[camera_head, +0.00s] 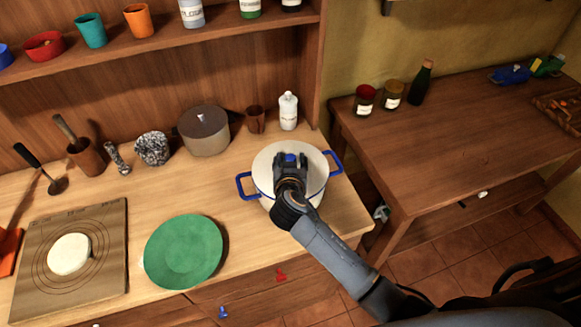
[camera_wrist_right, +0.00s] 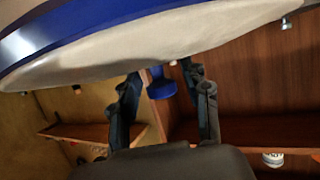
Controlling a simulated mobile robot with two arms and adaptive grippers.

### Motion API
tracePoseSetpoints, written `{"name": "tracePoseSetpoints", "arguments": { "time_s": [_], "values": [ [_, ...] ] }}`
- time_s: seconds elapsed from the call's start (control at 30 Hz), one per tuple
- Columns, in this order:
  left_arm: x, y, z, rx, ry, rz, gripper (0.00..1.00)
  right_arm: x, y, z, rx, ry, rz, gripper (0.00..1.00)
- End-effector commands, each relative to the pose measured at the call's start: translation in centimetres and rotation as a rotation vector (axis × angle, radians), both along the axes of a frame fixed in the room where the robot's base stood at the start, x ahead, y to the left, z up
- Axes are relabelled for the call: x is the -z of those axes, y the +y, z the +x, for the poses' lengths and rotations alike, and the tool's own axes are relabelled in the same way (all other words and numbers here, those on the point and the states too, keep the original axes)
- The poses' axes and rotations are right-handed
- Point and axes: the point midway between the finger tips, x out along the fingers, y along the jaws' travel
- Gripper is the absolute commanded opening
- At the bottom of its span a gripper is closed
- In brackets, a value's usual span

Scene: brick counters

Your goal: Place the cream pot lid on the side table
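The cream pot lid (camera_head: 276,158) lies on the white pot (camera_head: 262,197) with blue handles, on the wooden counter. My right gripper (camera_head: 290,160) is above the lid at its blue knob (camera_head: 291,157), hiding part of the lid. In the right wrist view the lid (camera_wrist_right: 160,40) fills the top. Its blue knob (camera_wrist_right: 161,88) shows between the two fingers of my right gripper (camera_wrist_right: 163,74), with gaps at both sides, so the gripper looks open. The side table (camera_head: 460,125) is at the right. My left gripper is not in view.
A dark bottle (camera_head: 421,84) and two jars (camera_head: 365,98) stand at the side table's left back. Blue and green items (camera_head: 512,74) and a tray (camera_head: 562,108) are farther right. Its middle is clear. A green plate (camera_head: 183,251) lies left of the pot; a white bottle (camera_head: 288,111) stands behind.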

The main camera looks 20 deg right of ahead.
Motion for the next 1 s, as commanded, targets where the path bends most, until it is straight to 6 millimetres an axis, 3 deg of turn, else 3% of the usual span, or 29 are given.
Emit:
{"name": "tracePoseSetpoints", "arguments": {
  "time_s": [0.03,0.17,0.47,0.63,0.8,0.9,1.0],
  "values": [
    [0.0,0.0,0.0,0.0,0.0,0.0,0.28,0.3,0.0,-0.1,0.0,0.006,0.002,0.27],
    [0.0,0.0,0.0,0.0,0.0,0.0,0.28,0.4,0.0,-0.1,0.0,0.008,0.002,0.0],
    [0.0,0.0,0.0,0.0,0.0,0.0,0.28,0.4,0.0,-0.2,0.001,0.009,0.001,0.0],
    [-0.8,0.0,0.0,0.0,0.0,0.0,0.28,-0.7,0.0,-0.2,0.001,0.009,0.002,0.0],
    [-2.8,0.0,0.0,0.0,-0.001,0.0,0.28,-3.5,0.1,-0.1,0.001,0.005,0.004,0.0],
    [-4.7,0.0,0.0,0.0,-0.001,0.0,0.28,-5.6,0.6,-1.7,-0.001,0.007,0.006,0.0],
    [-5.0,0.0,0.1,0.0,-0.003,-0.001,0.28,-7.5,1.0,-3.5,0.001,0.003,0.008,0.0]
  ]
}}
